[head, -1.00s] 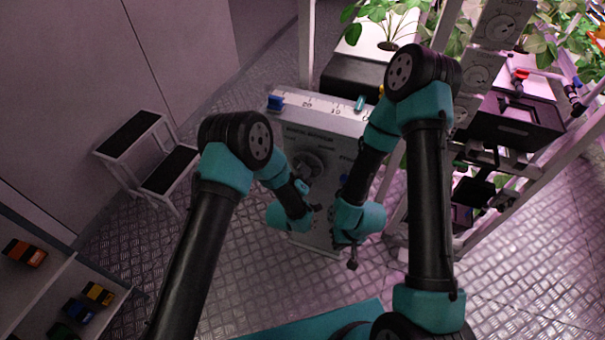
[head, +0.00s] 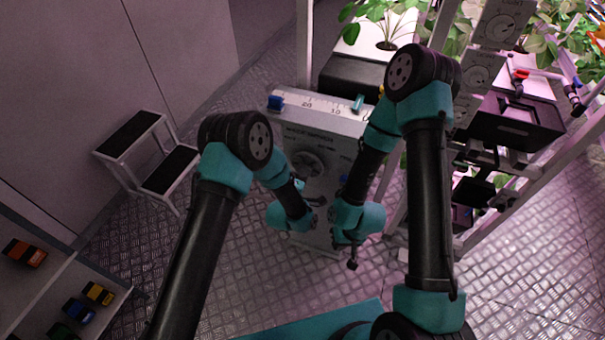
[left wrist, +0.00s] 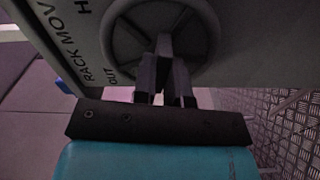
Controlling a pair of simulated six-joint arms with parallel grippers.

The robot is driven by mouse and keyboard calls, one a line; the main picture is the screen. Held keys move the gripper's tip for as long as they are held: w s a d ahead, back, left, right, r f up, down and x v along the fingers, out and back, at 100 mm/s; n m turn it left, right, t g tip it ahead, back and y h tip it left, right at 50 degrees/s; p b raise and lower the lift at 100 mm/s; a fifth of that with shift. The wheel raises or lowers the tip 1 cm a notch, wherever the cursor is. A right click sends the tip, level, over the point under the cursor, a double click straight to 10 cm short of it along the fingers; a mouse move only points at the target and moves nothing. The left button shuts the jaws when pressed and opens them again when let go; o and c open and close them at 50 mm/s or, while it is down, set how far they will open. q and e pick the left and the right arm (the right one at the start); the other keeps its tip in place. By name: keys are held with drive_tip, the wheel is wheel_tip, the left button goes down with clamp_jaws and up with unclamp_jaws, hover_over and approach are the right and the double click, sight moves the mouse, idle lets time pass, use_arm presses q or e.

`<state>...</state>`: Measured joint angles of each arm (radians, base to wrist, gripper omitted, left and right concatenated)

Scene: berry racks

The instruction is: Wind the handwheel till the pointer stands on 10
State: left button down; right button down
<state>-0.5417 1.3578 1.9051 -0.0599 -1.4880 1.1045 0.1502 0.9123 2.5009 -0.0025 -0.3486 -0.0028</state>
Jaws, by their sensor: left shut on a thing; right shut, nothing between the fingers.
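A grey box (head: 345,126) carries a white scale on its top, with the numerals 20 and 10 readable. A small teal marker, seemingly the pointer (head: 358,102), stands to the right of the 10. The grey handwheel (head: 305,163) is on the box's front face, and it fills the top of the left wrist view (left wrist: 196,35). My left gripper (head: 312,203) is at the wheel. In the left wrist view its fingers (left wrist: 165,80) are shut on the wheel's grip, which they mostly hide. My right gripper (head: 352,263) is shut and empty, low in front of the box.
A blue block (head: 275,102) sits at the left end of the scale. A plant rack with dials and a dark bin (head: 515,125) stands right. A step stool (head: 150,160) and a shelf with small coloured blocks (head: 60,285) are left. Open metal floor lies between.

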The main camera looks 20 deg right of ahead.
use_arm(q)
drive_tip(key=c, duration=1.2)
unclamp_jaws()
drive_tip(key=shift+o, duration=0.2)
drive_tip(key=shift+s+a, duration=0.1)
drive_tip(key=v, duration=1.7)
